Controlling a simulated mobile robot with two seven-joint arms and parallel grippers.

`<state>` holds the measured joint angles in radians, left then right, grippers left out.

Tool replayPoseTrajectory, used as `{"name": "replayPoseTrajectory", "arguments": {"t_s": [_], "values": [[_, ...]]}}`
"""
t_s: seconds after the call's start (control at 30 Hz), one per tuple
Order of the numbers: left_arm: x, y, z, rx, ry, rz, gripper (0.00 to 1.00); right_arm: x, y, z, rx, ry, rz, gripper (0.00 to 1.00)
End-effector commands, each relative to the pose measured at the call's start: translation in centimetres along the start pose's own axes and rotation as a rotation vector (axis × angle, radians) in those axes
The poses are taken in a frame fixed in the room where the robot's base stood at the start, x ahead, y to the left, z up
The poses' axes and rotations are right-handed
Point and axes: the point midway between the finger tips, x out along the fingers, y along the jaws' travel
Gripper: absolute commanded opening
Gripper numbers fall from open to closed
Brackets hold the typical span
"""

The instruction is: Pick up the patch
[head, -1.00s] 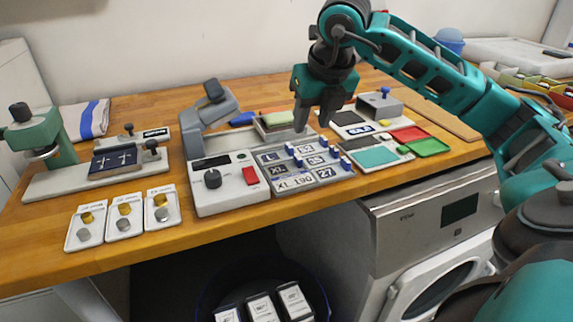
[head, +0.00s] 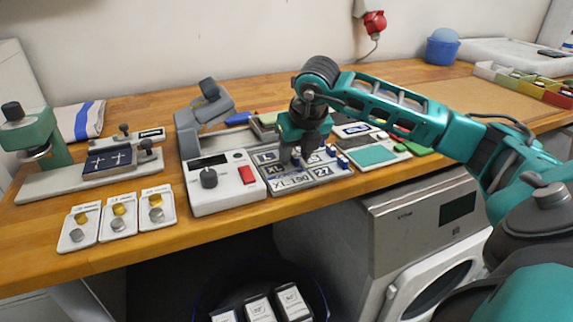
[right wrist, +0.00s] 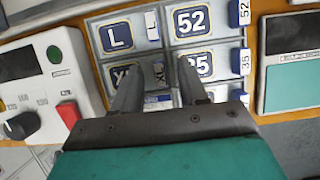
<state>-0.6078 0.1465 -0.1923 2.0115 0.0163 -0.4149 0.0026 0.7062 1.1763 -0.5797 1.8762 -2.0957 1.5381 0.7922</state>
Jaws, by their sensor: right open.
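Several dark blue patches with white lettering lie in a grey sectioned tray (head: 310,184) on the wooden bench. The right wrist view shows an L patch (right wrist: 116,36), a 52 patch (right wrist: 190,20) and, partly hidden by my fingers, an XL patch (right wrist: 120,72) and a 35 patch (right wrist: 204,65). My right gripper (head: 290,163) is open and points down over the tray's middle. In the right wrist view its fingertips (right wrist: 157,78) are apart, with a divider and a small blue-white piece between them. I cannot tell whether they touch anything. My left gripper is out of view.
A grey-white heat press (head: 228,184) with a raised lever stands left of the tray. Blue tabs (head: 342,161) stick up at the tray's right edge. A board with a teal pad (head: 370,154) lies to the right. The bench's front edge is close.

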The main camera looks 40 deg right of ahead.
Motion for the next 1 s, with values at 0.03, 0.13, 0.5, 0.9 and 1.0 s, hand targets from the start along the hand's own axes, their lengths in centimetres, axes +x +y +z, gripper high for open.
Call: {"name": "replayPoseTrajectory", "arguments": {"t_s": [0.03,0.13,0.5,0.9,1.0], "values": [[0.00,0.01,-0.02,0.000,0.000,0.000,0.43,-0.01,0.00,0.00,0.000,0.000,0.000,0.43],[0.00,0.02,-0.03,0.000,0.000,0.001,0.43,-0.03,-0.01,0.00,0.000,0.000,0.000,0.39],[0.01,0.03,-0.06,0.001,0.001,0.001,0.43,-0.07,-0.02,0.01,0.000,0.000,0.000,0.03],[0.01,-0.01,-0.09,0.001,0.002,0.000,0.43,-0.09,-0.02,0.02,0.000,0.000,0.000,0.00],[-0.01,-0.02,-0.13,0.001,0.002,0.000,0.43,-0.27,-0.02,0.11,0.000,0.000,0.000,0.00]]}}
